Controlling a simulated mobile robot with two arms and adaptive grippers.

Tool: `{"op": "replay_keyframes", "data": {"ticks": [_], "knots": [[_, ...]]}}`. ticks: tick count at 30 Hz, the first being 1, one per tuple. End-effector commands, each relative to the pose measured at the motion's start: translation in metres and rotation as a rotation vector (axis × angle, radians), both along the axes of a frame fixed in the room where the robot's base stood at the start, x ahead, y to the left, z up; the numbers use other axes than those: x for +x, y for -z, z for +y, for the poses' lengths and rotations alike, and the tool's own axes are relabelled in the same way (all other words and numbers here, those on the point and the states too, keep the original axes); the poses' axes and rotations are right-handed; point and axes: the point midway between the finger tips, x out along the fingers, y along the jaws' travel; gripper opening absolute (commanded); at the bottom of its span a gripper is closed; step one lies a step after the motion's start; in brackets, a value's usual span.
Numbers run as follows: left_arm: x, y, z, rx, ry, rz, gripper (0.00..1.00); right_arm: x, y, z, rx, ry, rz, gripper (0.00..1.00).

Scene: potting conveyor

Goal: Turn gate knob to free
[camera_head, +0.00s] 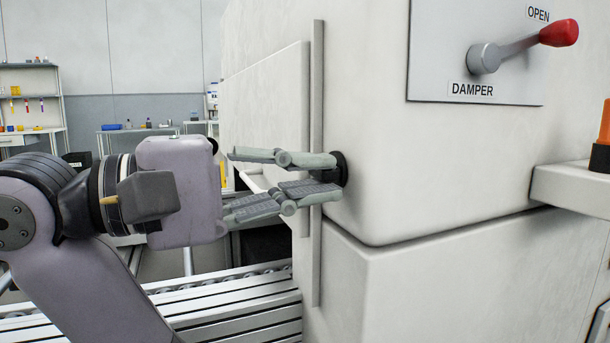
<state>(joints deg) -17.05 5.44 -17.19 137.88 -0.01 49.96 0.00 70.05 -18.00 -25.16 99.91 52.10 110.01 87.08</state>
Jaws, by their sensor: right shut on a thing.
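The gate knob (342,167) is a dark, round knob on the side of the large white housing, just right of a vertical grey strip. My right gripper (331,175) reaches it from the left, with one finger above and one below. Its fingertips are shut on the knob and partly cover it. Any pointer or marking on the knob is hidden or too small to read. My left gripper is not in view.
A damper panel (435,55) with a red-tipped lever (520,44) is above right, the tip near OPEN. A white ledge (573,188) with an orange-and-black object (603,140) is at right. A roller conveyor (225,300) runs below. Shelves (32,98) stand behind.

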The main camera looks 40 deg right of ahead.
Motion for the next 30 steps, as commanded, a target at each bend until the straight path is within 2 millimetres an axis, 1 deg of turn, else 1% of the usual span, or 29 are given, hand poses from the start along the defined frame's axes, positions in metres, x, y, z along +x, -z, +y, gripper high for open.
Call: {"op": "replay_keyframes", "data": {"ticks": [13, 14, 22, 23, 30], "knots": [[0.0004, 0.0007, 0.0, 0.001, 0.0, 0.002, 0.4, -0.0001, 0.0008, 0.0, -0.001, 0.0, -0.012, 0.0], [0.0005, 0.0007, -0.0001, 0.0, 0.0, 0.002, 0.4, -0.0001, 0.0009, 0.0, -0.001, 0.0, -0.012, 0.12], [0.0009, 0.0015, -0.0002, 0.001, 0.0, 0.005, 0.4, 0.0, 0.0006, 0.0, -0.002, 0.0, -0.011, 0.3], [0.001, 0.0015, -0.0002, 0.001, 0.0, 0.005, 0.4, 0.0, 0.0006, 0.0, -0.001, 0.0, -0.01, 0.32], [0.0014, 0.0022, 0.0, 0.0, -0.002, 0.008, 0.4, 0.0, 0.0002, 0.0001, -0.002, 0.0, -0.01, 0.32]]}}
